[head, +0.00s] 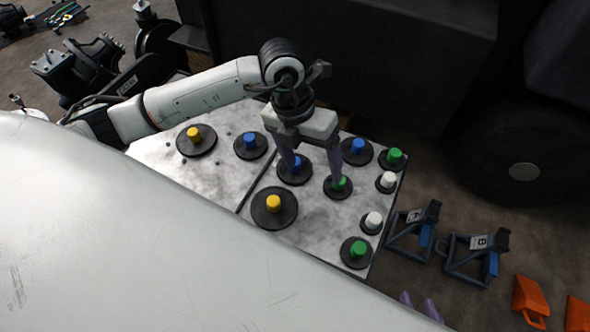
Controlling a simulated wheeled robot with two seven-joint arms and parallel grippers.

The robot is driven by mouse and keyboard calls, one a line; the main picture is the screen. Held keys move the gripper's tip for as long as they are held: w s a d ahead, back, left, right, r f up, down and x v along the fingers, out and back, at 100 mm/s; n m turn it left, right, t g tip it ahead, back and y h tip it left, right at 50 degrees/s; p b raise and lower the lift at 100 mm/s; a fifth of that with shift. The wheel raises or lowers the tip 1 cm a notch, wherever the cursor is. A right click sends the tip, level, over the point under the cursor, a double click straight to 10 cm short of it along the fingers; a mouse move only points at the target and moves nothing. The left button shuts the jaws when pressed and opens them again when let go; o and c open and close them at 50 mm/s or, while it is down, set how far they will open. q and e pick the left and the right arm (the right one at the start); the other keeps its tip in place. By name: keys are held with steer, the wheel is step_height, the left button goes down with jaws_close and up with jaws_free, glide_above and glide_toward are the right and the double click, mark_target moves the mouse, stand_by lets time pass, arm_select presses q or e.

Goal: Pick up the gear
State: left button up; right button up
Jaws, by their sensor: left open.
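Several black gears with coloured hubs lie on a grey metal table (215,178). My left gripper (317,174) is open and empty, pointing down over the table's middle. One finger overlaps a blue-hubbed gear (297,179). The other overlaps a green-hubbed gear (330,192). I cannot tell whether either finger touches. A large yellow-hubbed gear (274,220) lies nearer. Another yellow-hubbed gear (196,149) and a blue-hubbed gear (250,152) lie left. The smaller white-hubbed gears (372,224) lie near the right edge.
Blue-hubbed (357,158) and green-hubbed (395,164) gears lie at the far right corner, another green-hubbed one (355,261) at the near corner. Blue stands (413,232) and an orange object (531,302) are on the floor right. Dark forklift bodywork (400,60) rises behind.

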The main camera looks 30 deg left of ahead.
arm_select(q)
steer(key=w+a+f+y, duration=0.1)
steer(key=a, duration=0.1)
steer(key=w+a+f+b, duration=0.1)
steer(key=a, duration=0.1)
steer(key=w+a+f+y, duration=0.1)
steer(key=a, duration=0.1)
steer(key=shift+f+n+t+y, duration=0.3)
steer(key=shift+f+n+t, duration=0.1)
steer(key=f+b, duration=0.1)
steer(key=f, duration=0.1)
steer(key=w+f+b, duration=0.1)
steer(key=f, duration=0.2)
steer(key=shift+a+f, duration=0.15)
steer(key=shift+f, duration=0.15)
steer(key=shift+w+r, duration=0.1)
steer(key=c, duration=0.7)
